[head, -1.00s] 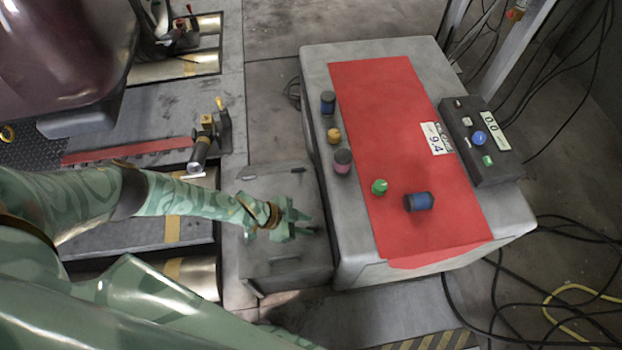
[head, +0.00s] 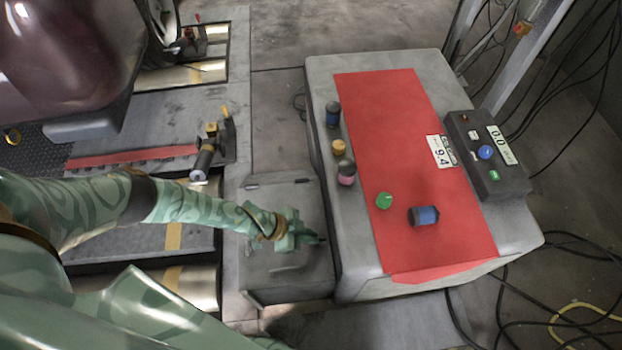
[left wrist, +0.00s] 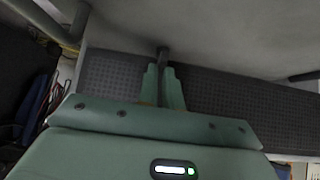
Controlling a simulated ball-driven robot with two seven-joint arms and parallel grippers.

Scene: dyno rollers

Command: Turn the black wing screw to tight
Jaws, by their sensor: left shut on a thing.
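My left gripper (head: 308,239) reaches in from the left over a low grey box beside the grey cabinet. Its two fingers (left wrist: 163,88) are shut on a slim dark piece (left wrist: 163,55), which appears to be the black wing screw. In the head view only a small dark bit shows at the fingertips, so the screw's wings and turn angle cannot be made out. In the wrist view the dark piece stands between the fingertips, against a pale surface above. My right gripper is not in view.
A grey low box (head: 265,200) lies under the gripper; cables cover the right floor.

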